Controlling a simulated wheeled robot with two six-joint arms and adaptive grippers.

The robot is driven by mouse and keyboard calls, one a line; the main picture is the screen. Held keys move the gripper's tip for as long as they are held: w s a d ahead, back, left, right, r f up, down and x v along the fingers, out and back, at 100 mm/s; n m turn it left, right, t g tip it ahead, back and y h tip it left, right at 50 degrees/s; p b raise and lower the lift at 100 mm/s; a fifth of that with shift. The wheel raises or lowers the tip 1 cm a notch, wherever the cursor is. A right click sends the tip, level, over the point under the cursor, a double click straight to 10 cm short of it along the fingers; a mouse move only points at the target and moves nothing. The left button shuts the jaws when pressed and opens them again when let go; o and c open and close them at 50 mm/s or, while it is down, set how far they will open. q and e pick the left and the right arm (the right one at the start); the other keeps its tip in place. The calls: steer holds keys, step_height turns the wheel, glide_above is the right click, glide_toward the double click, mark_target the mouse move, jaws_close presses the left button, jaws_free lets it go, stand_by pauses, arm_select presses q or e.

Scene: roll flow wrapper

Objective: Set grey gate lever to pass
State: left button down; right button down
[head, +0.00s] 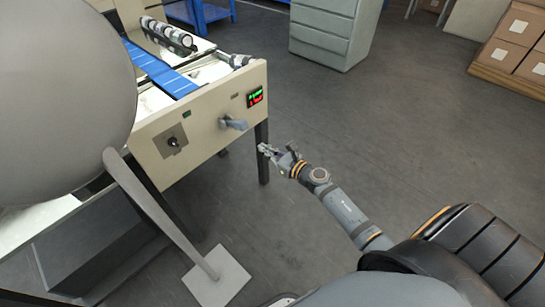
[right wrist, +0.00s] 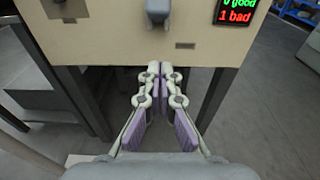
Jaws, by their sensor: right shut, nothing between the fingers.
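The grey gate lever (head: 234,124) sticks out from the beige front panel of the wrapper machine, left of the display. In the right wrist view the lever (right wrist: 158,12) shows at the top, cut off by the picture edge. My right gripper (head: 264,149) is in front of the panel, below and to the right of the lever, apart from it. In the right wrist view its fingers (right wrist: 160,70) are together with nothing between them, below the panel's lower edge. My left gripper is not in view.
A display (head: 255,97) reads "0 good, 1 bad" in the right wrist view. A black switch (head: 172,142) sits on a grey plate left of the lever. A large grey rounded shape (head: 60,90) hides the machine's left part.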

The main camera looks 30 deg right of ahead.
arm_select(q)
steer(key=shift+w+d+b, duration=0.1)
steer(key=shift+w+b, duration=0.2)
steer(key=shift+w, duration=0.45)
arm_select(e)
steer(key=v, duration=0.3)
steer(key=shift+s+r, duration=0.2)
steer(key=shift+s, duration=0.2)
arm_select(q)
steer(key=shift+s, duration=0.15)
